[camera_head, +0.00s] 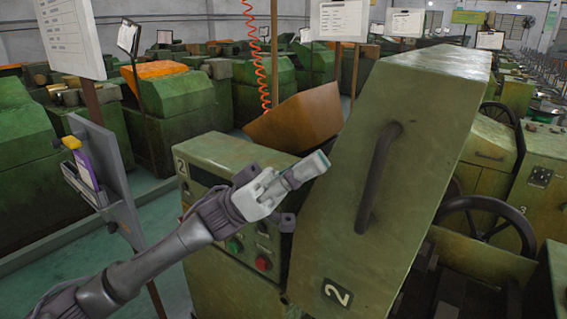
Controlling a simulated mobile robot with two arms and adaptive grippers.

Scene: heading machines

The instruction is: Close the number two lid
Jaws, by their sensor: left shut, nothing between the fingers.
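The number two lid (423,110) is a large green metal cover with a dark curved handle (377,178) on its front face and a "2" label near its lower edge. It stands raised and tilted over the machine. My left gripper (318,163) is shut and empty. In the picture it lies just left of the lid, in front of the machine's control box; I cannot tell whether it touches the lid. My right gripper is not in view.
The green control box (219,155) also carries a "2", with a red button (263,263) and a green one. A dark handwheel (484,228) is at the right. A grey board (104,165) stands at the left. Other green machines fill the background.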

